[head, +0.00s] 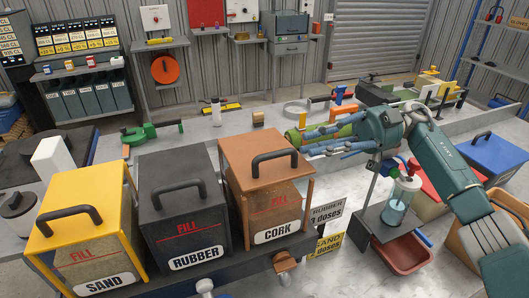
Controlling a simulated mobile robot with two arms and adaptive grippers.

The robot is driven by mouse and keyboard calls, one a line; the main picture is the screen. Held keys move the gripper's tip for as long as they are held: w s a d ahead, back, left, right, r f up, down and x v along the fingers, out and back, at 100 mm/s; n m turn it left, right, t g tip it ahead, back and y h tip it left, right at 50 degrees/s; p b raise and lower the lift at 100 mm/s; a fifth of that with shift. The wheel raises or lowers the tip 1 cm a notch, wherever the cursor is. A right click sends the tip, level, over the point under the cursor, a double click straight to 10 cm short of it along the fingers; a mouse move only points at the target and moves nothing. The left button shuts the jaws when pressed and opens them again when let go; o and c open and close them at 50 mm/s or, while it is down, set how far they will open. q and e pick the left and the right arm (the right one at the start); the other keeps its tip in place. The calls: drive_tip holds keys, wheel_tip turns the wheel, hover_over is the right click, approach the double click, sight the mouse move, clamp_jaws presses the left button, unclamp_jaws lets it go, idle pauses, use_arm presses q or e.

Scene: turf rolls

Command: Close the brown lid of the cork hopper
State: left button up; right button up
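The cork hopper (286,202) stands at the right end of a row of three hoppers, with a white CORK label on its front. Its brown lid (240,147) lies over the top and carries a black arched handle (273,158). I see no clear gap under the lid, but its rear edge is hard to judge. My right gripper (303,142) comes in from the right, with blue fingers pointing left, just right of the lid's far right side. Its fingers look apart, with nothing clearly between them; a green roll-like thing (345,129) shows behind them. My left gripper is not in view.
The black rubber hopper (165,225) and yellow sand hopper (115,215) stand to the left. A clear dispenser (398,205) and a red-brown tray (403,254) are below my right arm. Behind is a grey table (190,150) with a green tool (140,133) and some free room.

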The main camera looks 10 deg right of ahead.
sight(276, 155)
drive_tip(key=a, duration=0.1)
drive_tip(key=s+a+p, duration=0.1)
drive_tip(key=a, duration=0.1)
drive_tip(key=s+a+r+p, duration=0.1)
drive_tip(key=shift+s+a, duration=0.15)
drive_tip(key=shift+a, duration=0.1)
drive_tip(key=a, duration=0.1)
drive_tip(key=a+p, duration=0.1)
drive_tip(key=a, duration=0.2)
drive_tip(key=shift+a+f+p, duration=0.15)
drive_tip(key=shift+f+p, duration=0.1)
drive_tip(key=shift+p, duration=0.05)
drive_tip(key=shift+s+a, duration=0.1)
drive_tip(key=shift+s, duration=0.05)
drive_tip(key=c, duration=0.5)
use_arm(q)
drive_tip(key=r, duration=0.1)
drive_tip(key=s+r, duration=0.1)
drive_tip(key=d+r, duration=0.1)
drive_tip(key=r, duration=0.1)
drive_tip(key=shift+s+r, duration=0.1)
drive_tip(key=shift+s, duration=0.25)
use_arm(e)
clamp_jaws()
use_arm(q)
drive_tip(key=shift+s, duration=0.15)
